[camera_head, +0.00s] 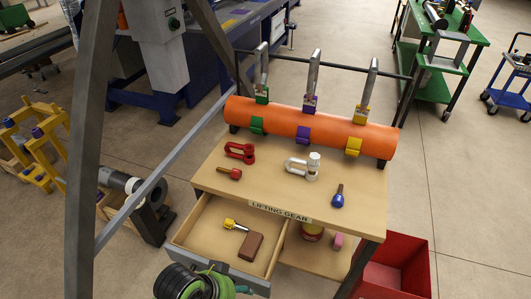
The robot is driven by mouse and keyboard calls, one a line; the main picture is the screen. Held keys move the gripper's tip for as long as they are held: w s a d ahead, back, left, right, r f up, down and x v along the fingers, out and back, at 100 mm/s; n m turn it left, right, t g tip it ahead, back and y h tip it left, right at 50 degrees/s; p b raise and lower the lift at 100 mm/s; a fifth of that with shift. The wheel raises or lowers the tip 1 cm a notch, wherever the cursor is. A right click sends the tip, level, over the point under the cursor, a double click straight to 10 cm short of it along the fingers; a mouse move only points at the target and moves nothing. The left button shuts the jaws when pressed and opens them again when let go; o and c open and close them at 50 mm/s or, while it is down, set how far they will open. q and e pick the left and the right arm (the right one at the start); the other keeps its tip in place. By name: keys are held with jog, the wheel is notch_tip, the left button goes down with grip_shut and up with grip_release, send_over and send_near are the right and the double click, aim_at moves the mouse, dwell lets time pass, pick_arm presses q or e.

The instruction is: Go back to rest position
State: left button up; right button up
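Neither of my grippers can be made out in the head view. An orange pipe (316,127) lies across the back of a wooden table (262,186) with a "LIFTING GEAR" label on its front edge. Green, purple and yellow clamps or straps are on the pipe, with metal links rising to a dark bar above. A red shackle (238,152), a white lifting ring (301,168), a small red pin (230,174) and a blue-ended bolt (338,197) lie on the table, apart from each other.
An open drawer (192,233) below holds a yellow-ended tool (235,225) and a brown block (250,247). A red bin (394,268) stands at right. A grey frame leg (86,150) rises at left. A black-and-green object (200,283) is cut off at the bottom.

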pick_arm(q)
jog(key=s+a+n+y, duration=0.3)
jog(key=s+a+n, duration=0.4)
jog(key=a, duration=0.5)
notch_tip(320, 180, down, 24)
jog(key=s, duration=0.2)
jog(key=s+a+f+g, duration=0.1)
jog(key=s+a+f, duration=0.2)
jog(key=s+f, duration=1)
jog(key=shift+s+m+g, duration=0.4)
jog(key=shift+s, duration=0.8)
pick_arm(e)
jog(key=shift+s, duration=0.1)
pick_arm(q)
jog(key=shift+d, duration=0.1)
